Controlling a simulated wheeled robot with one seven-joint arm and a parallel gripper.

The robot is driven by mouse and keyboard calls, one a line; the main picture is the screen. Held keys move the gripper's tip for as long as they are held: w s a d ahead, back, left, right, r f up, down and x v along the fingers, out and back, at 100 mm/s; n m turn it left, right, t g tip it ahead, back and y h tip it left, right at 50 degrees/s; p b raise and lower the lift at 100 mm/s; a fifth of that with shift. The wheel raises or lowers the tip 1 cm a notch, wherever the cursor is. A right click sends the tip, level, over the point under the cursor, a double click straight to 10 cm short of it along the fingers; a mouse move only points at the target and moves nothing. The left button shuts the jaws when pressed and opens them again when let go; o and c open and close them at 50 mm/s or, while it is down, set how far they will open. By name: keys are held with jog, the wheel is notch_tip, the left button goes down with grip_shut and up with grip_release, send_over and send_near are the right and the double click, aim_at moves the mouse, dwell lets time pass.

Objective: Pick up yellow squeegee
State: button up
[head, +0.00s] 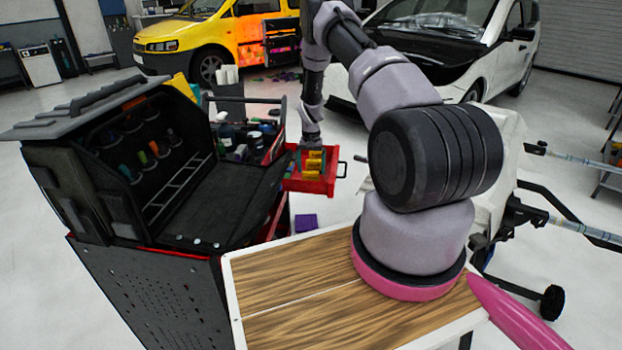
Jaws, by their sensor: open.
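Several small yellow pieces, which look like yellow squeegees (312,177), lie in a row in an open red drawer (327,187) near the picture's middle. My gripper (311,158) points down right over these yellow pieces, with its fingers at the far ones. It is open, and no piece is seen lifted. The fingers partly hide the far pieces. I cannot tell whether the fingers touch any of them.
The drawer belongs to a red tool cart with bottles (227,134) on top. A black open tool case (200,205) stands at left. A purple box (305,223) is below the drawer. A yellow van (175,40) and a white car (440,45) stand behind.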

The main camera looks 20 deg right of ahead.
aim_at(311, 171)
jog(key=f, duration=0.5)
jog(key=shift+w, duration=0.3)
jog(key=shift+r, duration=0.1)
jog(key=c, duration=1.1)
